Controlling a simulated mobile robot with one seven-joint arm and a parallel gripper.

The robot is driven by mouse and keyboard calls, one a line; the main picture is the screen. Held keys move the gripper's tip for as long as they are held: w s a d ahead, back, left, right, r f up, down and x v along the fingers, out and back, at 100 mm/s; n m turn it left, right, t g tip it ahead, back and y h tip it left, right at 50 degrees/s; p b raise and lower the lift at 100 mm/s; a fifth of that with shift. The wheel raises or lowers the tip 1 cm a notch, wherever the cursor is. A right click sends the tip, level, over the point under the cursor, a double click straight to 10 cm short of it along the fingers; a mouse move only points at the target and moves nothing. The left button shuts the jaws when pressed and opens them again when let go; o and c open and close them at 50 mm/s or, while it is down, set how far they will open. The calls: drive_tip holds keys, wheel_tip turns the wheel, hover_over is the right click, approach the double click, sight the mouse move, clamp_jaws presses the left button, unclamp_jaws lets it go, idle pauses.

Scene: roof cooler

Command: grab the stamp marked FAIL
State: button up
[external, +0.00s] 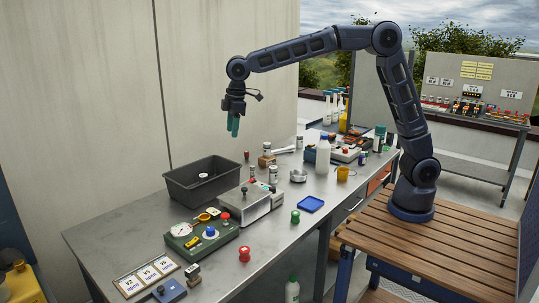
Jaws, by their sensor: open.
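A small red-topped, stamp-like piece (244,254) stands near the front edge of the grey bench. A similar green piece (295,217) stands farther back along the same edge, beside the blue tray. No FAIL marking is readable on either piece, so I cannot tell for certain which one bears it. My gripper (233,126) points down, high above the bench and over the back of the dark grey bin. It is open and empty, well above and behind both pieces.
The dark grey bin (180,193), a metal box (250,209) and a green device (203,243) crowd the bench middle. A blue tray (311,204), yellow cup (343,174) and clear bottle (323,155) stand to the right. The front strip around the red piece is fairly clear.

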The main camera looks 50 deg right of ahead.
drive_tip(key=s+a+f+n, duration=0.2)
drive_tip(key=a+f, duration=0.3)
drive_tip(key=a, duration=0.4)
drive_tip(key=s+a+f+n, duration=0.1)
drive_tip(key=s+a+f, duration=0.3)
drive_tip(key=a, duration=0.6)
drive_tip(key=n+g+h, duration=0.1)
drive_tip(key=n, duration=0.2)
hover_over(192, 268)
drive_tip(key=f, duration=0.9)
drive_tip(key=w+f, duration=0.1)
drive_tip(key=f, duration=0.3)
drive_tip(key=shift+a+f, duration=0.2)
drive_tip(key=shift+f, duration=0.1)
drive_tip(key=shift+s+a+f, duration=0.15)
drive_tip(key=shift+s+f, duration=0.05)
drive_tip(key=shift+f, duration=0.25)
wheel_tip(192, 268, down, 5)
drive_tip(key=shift+r, duration=0.1)
drive_tip(key=f, duration=0.4)
drive_tip(key=shift+s+d+f, duration=0.15)
drive_tip(key=shift+s+d, duration=0.15)
drive_tip(key=shift+s, duration=0.05)
drive_tip(key=shift+f, duration=0.5)
clamp_jaws()
